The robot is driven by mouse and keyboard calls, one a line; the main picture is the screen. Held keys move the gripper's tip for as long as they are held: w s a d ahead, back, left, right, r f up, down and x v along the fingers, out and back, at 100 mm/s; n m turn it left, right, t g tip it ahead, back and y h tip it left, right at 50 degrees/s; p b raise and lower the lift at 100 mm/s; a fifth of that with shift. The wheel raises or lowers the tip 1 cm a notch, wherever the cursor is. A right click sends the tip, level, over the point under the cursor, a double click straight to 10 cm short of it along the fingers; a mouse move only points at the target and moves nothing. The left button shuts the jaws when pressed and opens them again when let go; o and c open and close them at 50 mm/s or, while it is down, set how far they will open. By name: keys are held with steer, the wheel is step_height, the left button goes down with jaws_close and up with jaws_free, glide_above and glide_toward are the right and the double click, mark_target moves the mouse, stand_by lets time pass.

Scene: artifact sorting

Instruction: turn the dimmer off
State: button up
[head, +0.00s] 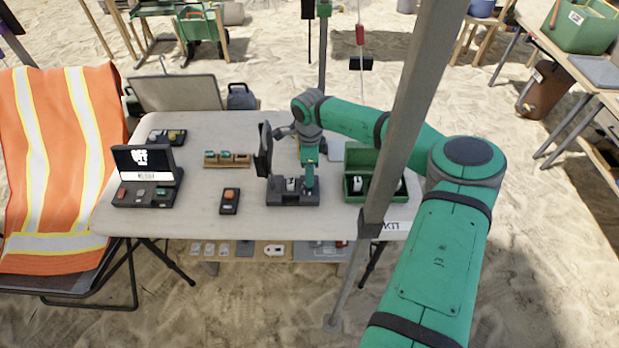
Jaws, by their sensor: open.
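A small black box with an orange knob or button (229,200) lies near the front middle of the white table; it may be the dimmer, but I cannot tell, nor whether it is on. My gripper (308,180) points down over a dark device with an upright panel (292,198), right of that box. The fingertips are small and partly merge with the device, so I cannot tell whether they touch it. My gripper is open, and I see nothing held in it.
A black screen unit with several buttons (145,197) stands at the table's left. A wooden rack (228,163) lies behind the orange-topped box. A green open case (366,197) stands right of my gripper. A grey pole (405,130) rises in front of the table's right end.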

step_height(320, 180, up, 7)
steer(key=shift+f, duration=0.15)
stand_by(0.5)
